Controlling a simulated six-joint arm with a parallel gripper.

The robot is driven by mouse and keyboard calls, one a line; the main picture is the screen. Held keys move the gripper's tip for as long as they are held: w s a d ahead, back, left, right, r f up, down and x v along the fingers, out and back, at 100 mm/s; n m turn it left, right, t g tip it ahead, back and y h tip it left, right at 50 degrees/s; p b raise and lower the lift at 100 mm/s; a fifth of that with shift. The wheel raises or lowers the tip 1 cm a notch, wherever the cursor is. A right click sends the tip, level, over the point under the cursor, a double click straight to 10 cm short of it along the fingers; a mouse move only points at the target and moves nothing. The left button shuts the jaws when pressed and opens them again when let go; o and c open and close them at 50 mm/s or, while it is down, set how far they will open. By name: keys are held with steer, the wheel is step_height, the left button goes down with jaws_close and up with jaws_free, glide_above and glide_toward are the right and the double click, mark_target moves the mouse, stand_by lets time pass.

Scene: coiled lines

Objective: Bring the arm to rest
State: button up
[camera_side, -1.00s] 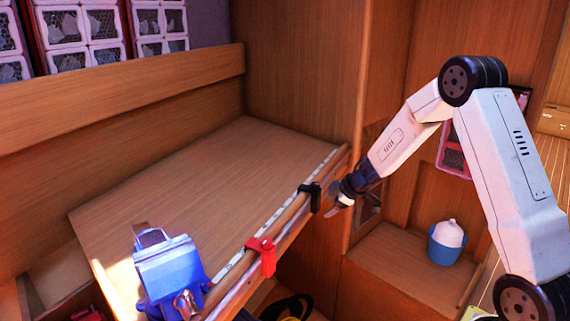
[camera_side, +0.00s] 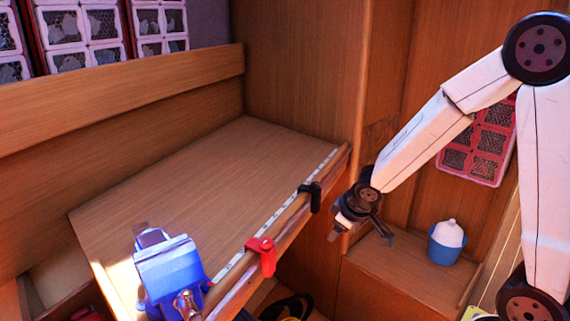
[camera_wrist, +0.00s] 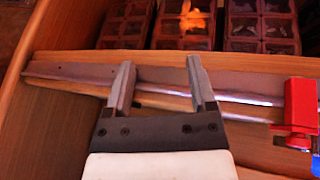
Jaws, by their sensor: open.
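My gripper (camera_side: 362,236) hangs off the front edge of the wooden bench, to the right of the black hook in the side view. It is open and empty, its two fingers spread and pointing down. In the wrist view my gripper (camera_wrist: 158,85) shows two parted grey fingers with nothing between them. The bench edge rail (camera_wrist: 240,92) lies beyond the fingers in that view. I cannot tell whether the fingers touch anything.
A black hook (camera_side: 311,197) and a red clamp (camera_side: 262,256) sit on the bench edge. A blue vise (camera_side: 170,272) stands at its near corner. A blue-and-white tub (camera_side: 447,242) stands on a low shelf at right. Dark coiled line (camera_side: 288,309) shows below the bench. The bench top (camera_side: 190,185) is mostly clear.

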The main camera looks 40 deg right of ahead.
steer(key=s+a+m+g+y, duration=0.1)
steer(key=s+a+m+g, duration=0.1)
steer(key=s+a, duration=0.5)
steer(key=s, duration=0.3)
steer(key=shift+a+f+g+y, duration=0.25)
steer(key=shift+f+g+y, duration=0.15)
